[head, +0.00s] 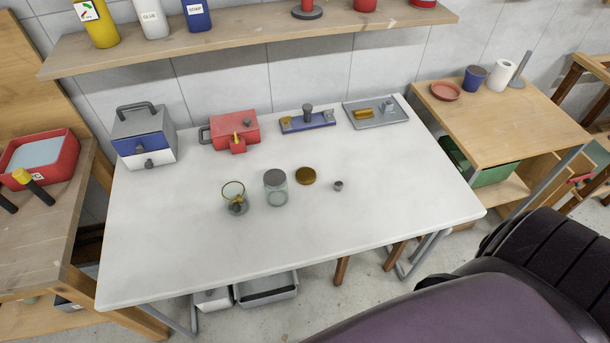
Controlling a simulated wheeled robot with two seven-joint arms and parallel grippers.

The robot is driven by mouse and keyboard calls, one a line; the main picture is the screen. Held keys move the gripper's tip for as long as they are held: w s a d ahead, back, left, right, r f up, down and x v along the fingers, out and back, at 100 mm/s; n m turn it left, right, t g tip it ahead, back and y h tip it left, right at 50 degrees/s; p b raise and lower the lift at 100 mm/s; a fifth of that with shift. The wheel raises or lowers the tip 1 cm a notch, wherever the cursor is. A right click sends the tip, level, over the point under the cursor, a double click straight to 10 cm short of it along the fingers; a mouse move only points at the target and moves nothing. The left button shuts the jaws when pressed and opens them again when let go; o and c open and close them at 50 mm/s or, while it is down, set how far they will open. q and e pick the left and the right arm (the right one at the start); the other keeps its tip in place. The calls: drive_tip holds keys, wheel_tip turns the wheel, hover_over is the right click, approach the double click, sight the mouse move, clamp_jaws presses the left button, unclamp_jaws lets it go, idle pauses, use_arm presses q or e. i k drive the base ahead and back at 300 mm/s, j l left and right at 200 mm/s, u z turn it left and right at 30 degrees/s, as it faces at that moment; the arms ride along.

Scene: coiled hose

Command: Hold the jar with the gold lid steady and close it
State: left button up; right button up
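An open glass jar (234,194) stands upright on the white table, left of the middle. Its rim looks yellowish and something small and dark shows low in it, too small to make out. A gold lid (306,176) lies flat on the table, apart from any jar. Neither of my grippers is in view.
The white table (400,200) has free room at the front and right. A small grey piece (338,186) lies right of the gold lid. Behind stand a blue-white drawer box (146,140), a red box (236,128), a blue holder (307,122) and a grey tray (362,122). A shelf (230,40) hangs above.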

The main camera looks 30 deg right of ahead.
sight(235, 197)
drive_tip(key=k+j, duration=0.1)
drive_tip(key=k, duration=0.25)
drive_tip(key=k+j+z, duration=0.1)
drive_tip(key=k, duration=0.3)
drive_tip(key=z, duration=1.55)
